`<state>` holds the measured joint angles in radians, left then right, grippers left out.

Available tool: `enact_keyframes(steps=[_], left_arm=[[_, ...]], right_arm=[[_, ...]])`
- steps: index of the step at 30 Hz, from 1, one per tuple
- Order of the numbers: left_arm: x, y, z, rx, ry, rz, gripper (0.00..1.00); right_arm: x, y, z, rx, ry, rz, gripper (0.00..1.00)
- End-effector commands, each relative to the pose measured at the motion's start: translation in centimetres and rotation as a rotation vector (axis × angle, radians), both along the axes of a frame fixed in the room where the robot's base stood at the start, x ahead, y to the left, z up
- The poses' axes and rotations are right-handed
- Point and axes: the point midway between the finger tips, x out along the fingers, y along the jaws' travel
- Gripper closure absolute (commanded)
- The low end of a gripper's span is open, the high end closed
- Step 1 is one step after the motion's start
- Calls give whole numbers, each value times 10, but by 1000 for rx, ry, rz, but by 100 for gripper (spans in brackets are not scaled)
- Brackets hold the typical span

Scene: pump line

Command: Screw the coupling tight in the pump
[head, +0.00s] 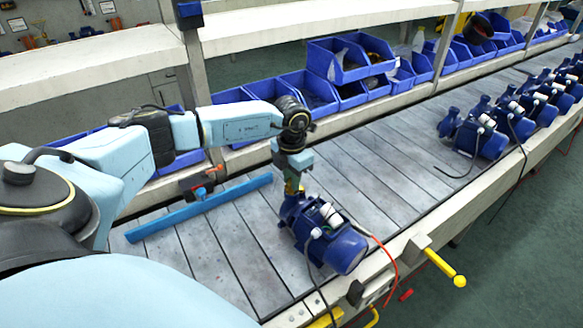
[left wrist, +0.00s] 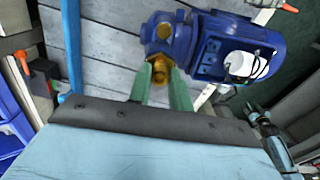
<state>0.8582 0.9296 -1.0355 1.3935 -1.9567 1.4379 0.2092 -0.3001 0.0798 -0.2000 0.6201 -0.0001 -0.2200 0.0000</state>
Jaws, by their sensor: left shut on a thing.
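The blue pump (head: 325,232) sits on the slatted conveyor in front of me, with a white cylinder on its top and cables at its side. It also shows in the left wrist view (left wrist: 215,45). My left gripper (head: 293,186) points down at the pump's narrow left end. In the left wrist view its green fingers (left wrist: 157,72) are shut on the brass coupling (left wrist: 161,68), which is at the pump's port. How deep the coupling sits in the port I cannot tell.
A blue bar (head: 200,207) lies across the slats left of the pump. A red-handled fixture (head: 203,184) stands behind it. Blue bins (head: 310,92) line the back edge. Several more pumps (head: 478,137) stand at right. A yellow-knobbed lever (head: 445,268) sticks out at the front rail.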

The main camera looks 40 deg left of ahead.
Motion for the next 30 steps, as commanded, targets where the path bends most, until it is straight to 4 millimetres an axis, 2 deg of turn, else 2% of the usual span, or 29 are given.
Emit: enact_keyframes(steps=[6,17,24,30], left_arm=[[0,0,-2,1,-1,-206,100],[0,0,-1,0,0,-246,100],[0,0,-2,0,0,-481,100],[0,-1,-1,-1,0,-527,100]], right_arm=[[0,0,-11,0,0,0,64],[0,0,-12,0,0,0,64],[0,0,-24,0,0,0,64],[0,0,-24,0,0,0,64]])
